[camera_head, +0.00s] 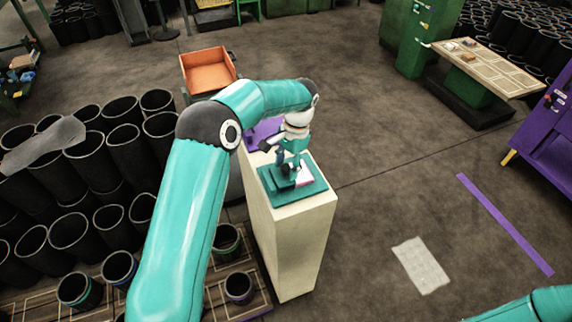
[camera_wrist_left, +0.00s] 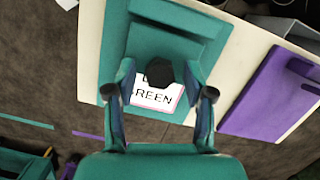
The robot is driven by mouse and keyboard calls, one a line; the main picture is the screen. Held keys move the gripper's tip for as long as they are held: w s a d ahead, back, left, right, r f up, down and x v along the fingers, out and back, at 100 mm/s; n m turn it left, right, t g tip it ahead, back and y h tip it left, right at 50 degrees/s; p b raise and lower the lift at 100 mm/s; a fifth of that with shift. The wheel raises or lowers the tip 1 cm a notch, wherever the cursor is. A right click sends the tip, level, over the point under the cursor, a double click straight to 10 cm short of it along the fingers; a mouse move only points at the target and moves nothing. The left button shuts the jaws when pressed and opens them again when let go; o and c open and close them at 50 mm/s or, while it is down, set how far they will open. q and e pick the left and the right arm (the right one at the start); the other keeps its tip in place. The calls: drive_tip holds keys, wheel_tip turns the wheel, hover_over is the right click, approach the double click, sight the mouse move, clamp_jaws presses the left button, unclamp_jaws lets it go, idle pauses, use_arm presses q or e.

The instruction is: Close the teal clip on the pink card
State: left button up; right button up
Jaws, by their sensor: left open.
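The teal clip (camera_head: 312,190) lies on top of the pale pedestal. In the left wrist view its teal board (camera_wrist_left: 116,48) and a raised teal band (camera_wrist_left: 175,43) show. The pink card (camera_head: 306,177) lies on it, white-faced with a pink edge; in the left wrist view the card (camera_wrist_left: 158,99) shows black lettering, partly hidden. My left gripper (camera_wrist_left: 159,68) is open above the clip and card, one finger on each side of a dark knob. I cannot tell whether the fingers touch anything. My right gripper is out of view; only my right arm shows at bottom right.
A purple clip-like board (camera_wrist_left: 268,92) lies beside the teal one on the pedestal (camera_head: 290,240). Black rubber sleeves (camera_head: 78,235) crowd the left. An orange tray (camera_head: 208,70) stands behind. The floor to the right is mostly open, with a purple strip (camera_head: 505,224).

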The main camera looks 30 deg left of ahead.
use_arm(q)
drive_tip(key=shift+r, duration=0.2)
wheel_tip(320, 180, up, 11)
drive_tip(key=w+d, duration=0.1)
drive_tip(key=w, duration=0.1)
drive_tip(key=shift+r, duration=0.15)
idle(0.5)
